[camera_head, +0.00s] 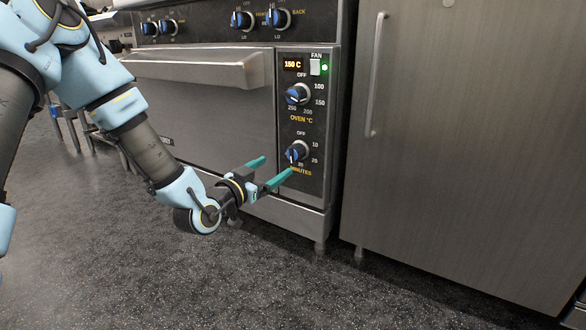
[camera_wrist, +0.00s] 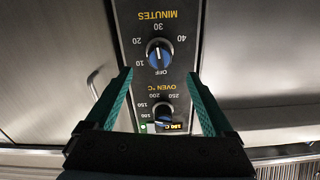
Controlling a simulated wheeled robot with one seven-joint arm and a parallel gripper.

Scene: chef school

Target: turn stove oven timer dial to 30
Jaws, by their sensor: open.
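The minutes timer dial (camera_head: 297,150) is a blue and silver knob low on the oven's dark control panel. It also shows upside down in the wrist view (camera_wrist: 159,53), with a pale pointer line that seems to lie near OFF; its exact setting is hard to read. My gripper (camera_head: 278,164) is open and empty in front of the panel, its two green fingers pointing at it, near the timer dial and slightly below and left of it. In the wrist view the fingertips (camera_wrist: 160,73) lie to either side, with the dial between and beyond them. I see no contact.
The oven door handle (camera_head: 195,69) juts out at left. A steel cabinet (camera_head: 460,150) stands at right. The floor in front is clear.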

